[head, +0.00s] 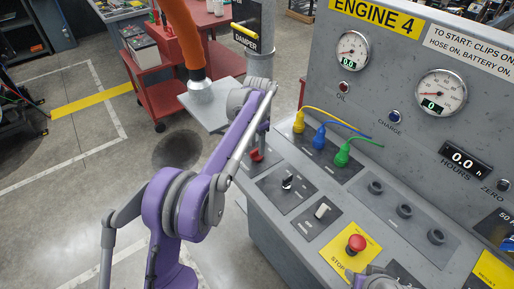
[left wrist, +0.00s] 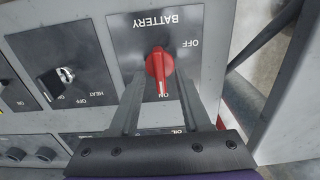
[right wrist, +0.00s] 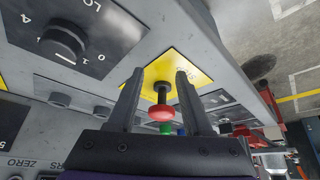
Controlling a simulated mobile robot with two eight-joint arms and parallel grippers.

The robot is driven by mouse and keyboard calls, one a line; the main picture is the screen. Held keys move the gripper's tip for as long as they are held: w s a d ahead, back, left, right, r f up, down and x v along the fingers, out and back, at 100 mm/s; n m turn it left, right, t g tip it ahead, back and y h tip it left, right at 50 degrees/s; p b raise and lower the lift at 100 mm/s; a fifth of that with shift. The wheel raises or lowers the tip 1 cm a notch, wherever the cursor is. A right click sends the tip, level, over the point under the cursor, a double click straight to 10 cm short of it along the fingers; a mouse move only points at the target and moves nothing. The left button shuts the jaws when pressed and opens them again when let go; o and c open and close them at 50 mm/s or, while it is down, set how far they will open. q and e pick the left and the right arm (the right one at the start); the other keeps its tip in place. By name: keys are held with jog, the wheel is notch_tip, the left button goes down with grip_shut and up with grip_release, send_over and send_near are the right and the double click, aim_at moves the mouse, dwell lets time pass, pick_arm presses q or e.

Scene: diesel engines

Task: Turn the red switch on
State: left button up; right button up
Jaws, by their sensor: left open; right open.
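The red switch (left wrist: 157,66) sits on a dark plate (left wrist: 118,30) marked BATTERY, upside down in the left wrist view. Its narrow end, with a pale mark, points toward the ON label; OFF is to the right above. My left gripper (left wrist: 160,88) is open, with one finger on each side of the switch; I cannot tell whether either touches it. In the head view the red switch (head: 257,154) shows at the far left end of the console, partly behind my left arm. My right gripper (right wrist: 157,85) is open, near a red stop button (right wrist: 165,100).
The console (head: 290,225) carries a HEAT switch (left wrist: 55,82), coloured plugs (head: 320,138) with cables, black knobs (head: 404,211) and a stop button (head: 356,243) on a yellow plate. Gauges fill the upright panel behind.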

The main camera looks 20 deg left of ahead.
aim_at(257, 149)
pick_arm(q)
notch_tip(257, 149, up, 9)
jog(key=shift+p, duration=0.35)
jog(key=shift+s, duration=0.1)
jog(key=s+r+n+t, duration=0.2)
jog(key=s+n+t, duration=0.15)
jog(key=s, duration=1.35)
jog(key=s+f+n+t, duration=0.1)
jog(key=s+f+n, duration=0.1)
jog(key=s+f, duration=0.3)
jog(key=s+f+n+t, duration=0.1)
jog(key=s+f, duration=0.5)
jog(key=s, duration=0.6)
jog(key=shift+a+n, duration=0.25)
jog(key=shift+n, duration=0.4)
jog(key=shift+d, duration=0.15)
